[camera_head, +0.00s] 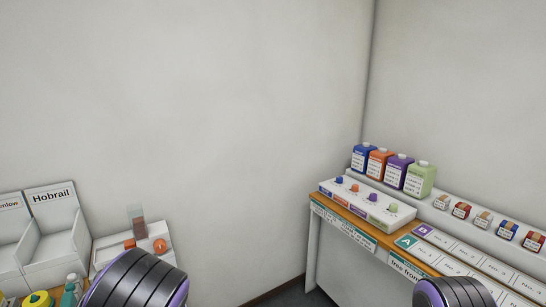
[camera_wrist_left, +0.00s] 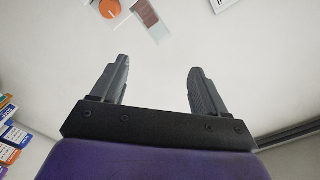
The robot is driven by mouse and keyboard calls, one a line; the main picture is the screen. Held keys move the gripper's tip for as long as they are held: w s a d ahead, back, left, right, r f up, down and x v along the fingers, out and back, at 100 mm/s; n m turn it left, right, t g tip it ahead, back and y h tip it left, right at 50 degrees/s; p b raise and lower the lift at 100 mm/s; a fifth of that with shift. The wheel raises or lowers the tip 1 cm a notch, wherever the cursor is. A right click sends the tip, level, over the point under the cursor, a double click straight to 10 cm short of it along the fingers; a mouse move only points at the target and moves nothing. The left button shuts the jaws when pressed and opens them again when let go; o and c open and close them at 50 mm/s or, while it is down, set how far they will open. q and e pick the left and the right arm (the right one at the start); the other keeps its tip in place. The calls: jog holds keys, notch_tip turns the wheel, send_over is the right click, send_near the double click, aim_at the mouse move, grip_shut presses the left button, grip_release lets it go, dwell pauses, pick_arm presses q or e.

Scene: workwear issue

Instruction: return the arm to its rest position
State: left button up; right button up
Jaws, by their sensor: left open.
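My left gripper (camera_wrist_left: 158,85) shows in the left wrist view with its two grey fingers wide apart and nothing between them. Pale floor or wall surface lies behind the fingers. In the head view only dark, ribbed arm parts of mine show at the bottom edge, one left of centre and one at the right. Neither gripper's fingers show in the head view, and the right gripper is out of sight.
A counter (camera_head: 350,222) at the right holds colored jugs (camera_head: 398,170), a dispenser (camera_head: 366,203) and small boxes. At the left stand white bins, one labelled Hobrail (camera_head: 52,222), and a white stand (camera_head: 152,240) with orange items. Bare wall lies between.

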pick_arm(q)
jog(key=s+d+f+n+g+h+b, duration=0.2)
jog(key=s+f+n+g+h+b, duration=0.35)
jog(key=s+f, duration=1.5)
jog(key=s+d+f+n+g+b, duration=0.2)
jog(key=s+f+g+b, duration=0.1)
jog(key=s+f, duration=0.4)
jog(key=s+d+f+n+g+b, duration=0.2)
jog(key=s+f+g+b, duration=0.1)
jog(key=s+f, duration=0.5)
jog(key=shift+s+d+h+b, duration=0.15)
jog(key=shift+s+h+b, duration=0.2)
jog(key=shift+s, duration=0.85)
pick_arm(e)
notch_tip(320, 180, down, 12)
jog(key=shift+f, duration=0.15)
